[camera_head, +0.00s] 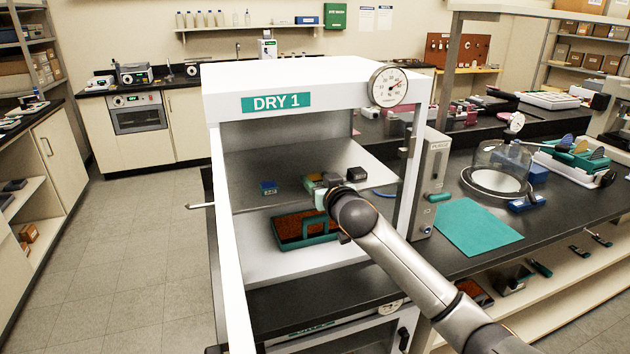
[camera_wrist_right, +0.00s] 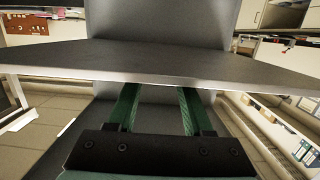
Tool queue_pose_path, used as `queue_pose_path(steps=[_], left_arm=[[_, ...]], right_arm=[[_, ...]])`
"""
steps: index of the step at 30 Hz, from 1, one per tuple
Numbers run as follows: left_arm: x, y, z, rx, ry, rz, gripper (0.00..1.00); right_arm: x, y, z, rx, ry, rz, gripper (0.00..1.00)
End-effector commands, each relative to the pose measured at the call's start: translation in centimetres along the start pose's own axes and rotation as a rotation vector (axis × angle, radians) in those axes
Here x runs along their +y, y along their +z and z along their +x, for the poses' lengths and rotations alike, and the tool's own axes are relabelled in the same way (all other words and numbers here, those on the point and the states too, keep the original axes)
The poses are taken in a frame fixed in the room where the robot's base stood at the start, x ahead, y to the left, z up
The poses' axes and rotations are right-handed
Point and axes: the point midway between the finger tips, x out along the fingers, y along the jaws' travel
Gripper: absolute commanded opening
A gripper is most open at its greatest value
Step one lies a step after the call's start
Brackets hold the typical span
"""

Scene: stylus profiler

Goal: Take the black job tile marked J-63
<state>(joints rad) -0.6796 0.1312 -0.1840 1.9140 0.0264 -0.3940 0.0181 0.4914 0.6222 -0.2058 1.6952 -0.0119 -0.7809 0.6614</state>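The right gripper (camera_head: 318,185) is inside the open white cabinet labelled DRY 1 (camera_head: 300,72), and my arm reaches in from the lower right. In the right wrist view its two green fingers (camera_wrist_right: 157,100) stand apart with nothing visible between them. Their tips are hidden behind the edge of a grey plate (camera_wrist_right: 165,65). A small blue tile (camera_head: 268,188) lies on the shelf to the left of the gripper; its label is too small to read. I cannot make out a black tile marked J-63. My left gripper is not in view.
The cabinet door (camera_head: 228,270) stands open on the left. A round dial (camera_head: 388,86) is at the cabinet's top right. A teal mat (camera_head: 478,226) lies on the bench to the right.

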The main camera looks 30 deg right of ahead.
Motion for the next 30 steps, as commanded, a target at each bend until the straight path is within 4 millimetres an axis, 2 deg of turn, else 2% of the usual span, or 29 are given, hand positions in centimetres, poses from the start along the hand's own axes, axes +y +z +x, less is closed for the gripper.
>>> queue_pose_path(steps=[2,13,23,30], left_arm=[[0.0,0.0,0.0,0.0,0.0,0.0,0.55],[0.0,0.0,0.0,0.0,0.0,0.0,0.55],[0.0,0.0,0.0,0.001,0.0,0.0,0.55],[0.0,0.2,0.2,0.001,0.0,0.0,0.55]], right_arm=[[0.0,0.0,0.0,0.0,0.0,0.0,0.41],[0.0,0.0,0.0,0.0,0.0,0.0,0.0],[0.0,-0.2,0.0,0.001,0.0,0.0,0.0],[0.0,-2.4,-0.3,0.006,0.0,0.001,0.0]])
